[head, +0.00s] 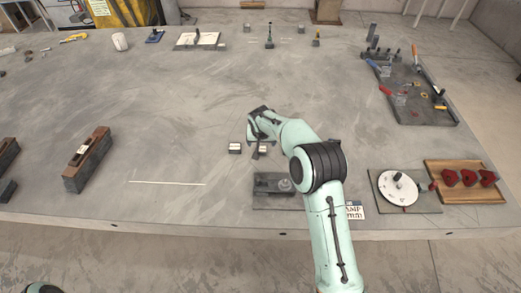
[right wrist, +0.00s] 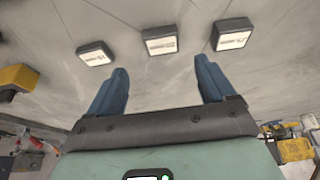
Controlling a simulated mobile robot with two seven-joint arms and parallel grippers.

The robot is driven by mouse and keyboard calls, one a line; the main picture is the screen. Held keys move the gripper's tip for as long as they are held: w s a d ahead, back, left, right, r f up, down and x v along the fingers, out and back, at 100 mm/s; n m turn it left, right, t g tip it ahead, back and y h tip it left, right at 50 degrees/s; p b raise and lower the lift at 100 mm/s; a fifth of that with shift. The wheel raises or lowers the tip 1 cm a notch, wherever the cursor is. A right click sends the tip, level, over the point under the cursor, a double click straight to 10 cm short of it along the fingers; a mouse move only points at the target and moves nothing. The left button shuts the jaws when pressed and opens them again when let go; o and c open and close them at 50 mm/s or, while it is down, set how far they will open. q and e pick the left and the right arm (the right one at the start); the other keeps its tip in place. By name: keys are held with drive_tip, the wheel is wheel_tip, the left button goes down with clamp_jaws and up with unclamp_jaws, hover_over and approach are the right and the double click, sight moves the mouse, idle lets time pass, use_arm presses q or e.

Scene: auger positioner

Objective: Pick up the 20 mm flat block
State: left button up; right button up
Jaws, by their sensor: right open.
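Three small dark blocks with pale labelled tops lie in a row in the right wrist view: a left block (right wrist: 95,53), a middle block (right wrist: 160,41) and a right block (right wrist: 232,34). The labels are too small to read, so I cannot tell which is the 20 mm flat block. In the head view one block (head: 235,147) shows left of my right gripper (head: 257,151); the others are partly or wholly hidden by the gripper and arm. My right gripper is open and empty, its blue fingers pointing toward the row, apart from the blocks. My left gripper is not in view.
A dark plate fixture (head: 272,200) lies under my right forearm near the front edge. A round white dial (head: 397,188) and a wooden tray (head: 484,188) with red pieces stand right. Brown-topped blocks (head: 88,160) stand left. The table's middle is clear.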

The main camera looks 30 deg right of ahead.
sight(261, 149)
drive_tip(key=shift+x, duration=0.85)
drive_tip(key=shift+a+p+x, duration=0.15)
drive_tip(key=shift+p+x, duration=0.2)
drive_tip(key=shift+x, duration=1)
drive_tip(key=shift+a+p+x, duration=0.1)
drive_tip(key=shift+p+x, duration=0.2)
drive_tip(key=shift+x, duration=1)
drive_tip(key=shift+s+f, duration=0.1)
drive_tip(key=shift+s, duration=0.05)
drive_tip(key=shift+c, duration=1.2)
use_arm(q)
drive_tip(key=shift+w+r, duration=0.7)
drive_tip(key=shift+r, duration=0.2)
use_arm(e)
drive_tip(key=c, duration=1.1)
